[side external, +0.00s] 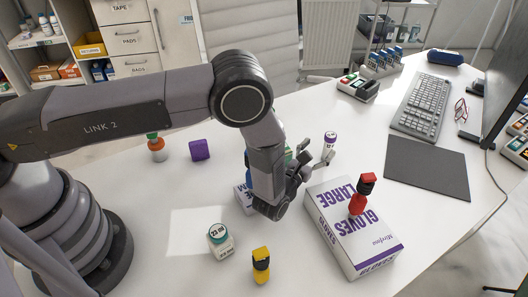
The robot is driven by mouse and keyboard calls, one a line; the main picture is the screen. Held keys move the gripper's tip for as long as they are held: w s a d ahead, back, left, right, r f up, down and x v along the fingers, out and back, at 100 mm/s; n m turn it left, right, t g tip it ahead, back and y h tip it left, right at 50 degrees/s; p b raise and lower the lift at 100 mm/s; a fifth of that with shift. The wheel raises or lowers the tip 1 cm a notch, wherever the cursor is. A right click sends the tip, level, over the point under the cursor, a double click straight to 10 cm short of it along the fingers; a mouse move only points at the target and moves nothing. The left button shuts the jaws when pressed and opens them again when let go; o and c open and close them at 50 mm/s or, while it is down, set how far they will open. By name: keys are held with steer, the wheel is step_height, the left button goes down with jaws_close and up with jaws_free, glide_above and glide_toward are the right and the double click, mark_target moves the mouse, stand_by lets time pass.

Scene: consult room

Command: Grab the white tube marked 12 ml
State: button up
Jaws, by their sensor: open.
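A white tube with a purple cap (330,140) stands upright on the white table, just beyond my gripper. Its marking is too small to read, so I cannot tell whether it says 12 ml. My gripper (311,169) is open and low over the table, close to the tube's near side. I cannot tell whether a finger touches the tube.
A gloves box (352,228) lies right of my gripper, with a red and black item (361,194) on it. A yellow and black item (261,266) stands in front. A keyboard (421,106) lies right.

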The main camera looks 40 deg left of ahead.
mark_target(328, 139)
steer(key=w, duration=0.6)
steer(key=shift+w+d, duration=0.1)
steer(key=shift+w, duration=0.15)
steer(key=shift+c, duration=0.3)
steer(key=c, duration=0.9)
